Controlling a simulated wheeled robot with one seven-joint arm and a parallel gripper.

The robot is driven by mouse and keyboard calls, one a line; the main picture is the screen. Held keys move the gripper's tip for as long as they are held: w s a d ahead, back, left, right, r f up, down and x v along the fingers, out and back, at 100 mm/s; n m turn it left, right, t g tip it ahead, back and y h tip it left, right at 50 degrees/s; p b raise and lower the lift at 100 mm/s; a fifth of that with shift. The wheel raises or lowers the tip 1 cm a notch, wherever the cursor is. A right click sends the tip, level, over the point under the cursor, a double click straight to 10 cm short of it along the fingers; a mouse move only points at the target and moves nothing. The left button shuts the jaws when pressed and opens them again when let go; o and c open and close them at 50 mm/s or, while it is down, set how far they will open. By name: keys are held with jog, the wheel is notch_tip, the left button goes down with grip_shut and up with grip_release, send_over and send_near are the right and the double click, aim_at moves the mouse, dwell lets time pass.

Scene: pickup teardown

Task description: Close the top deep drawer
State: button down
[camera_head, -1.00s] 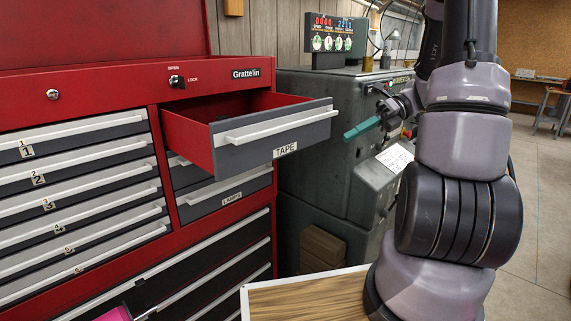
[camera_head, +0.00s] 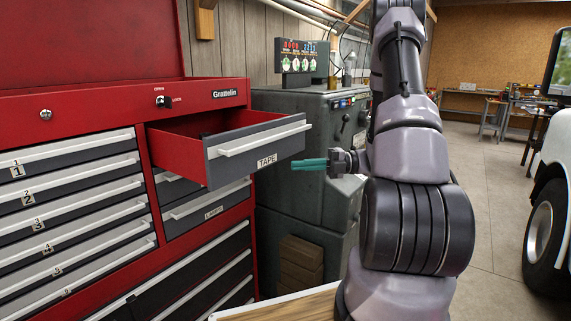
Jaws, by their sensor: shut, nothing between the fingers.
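The top deep drawer (camera_head: 258,149), grey-fronted with red sides, a white bar handle and a "TAPE" label, stands pulled out from the red tool chest (camera_head: 150,112). Its inside is mostly hidden behind its front. My gripper (camera_head: 296,164), with teal fingers, is shut and empty. It points left, by the lower right end of the drawer front. I cannot tell whether the fingertips touch the drawer.
A "LAMPS" drawer (camera_head: 207,208) sits shut below. Numbered shallow drawers (camera_head: 70,209) fill the left side. A grey machine (camera_head: 305,115) stands behind my gripper. A white vehicle (camera_head: 553,215) is at the right edge; open floor (camera_head: 490,190) lies before it.

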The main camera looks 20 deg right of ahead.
aim_at(271, 163)
jog(key=w+a, duration=0.3)
jog(key=shift+a, duration=0.15)
jog(key=shift+w+a, duration=0.15)
jog(key=shift+w, duration=0.1)
jog(key=w+a, duration=0.4)
jog(key=w, duration=0.2)
jog(key=w+a, duration=0.5)
jog(key=w, duration=0.1)
jog(key=w+a, duration=0.4)
jog(key=w, duration=0.2)
jog(key=shift+w+a, duration=0.25)
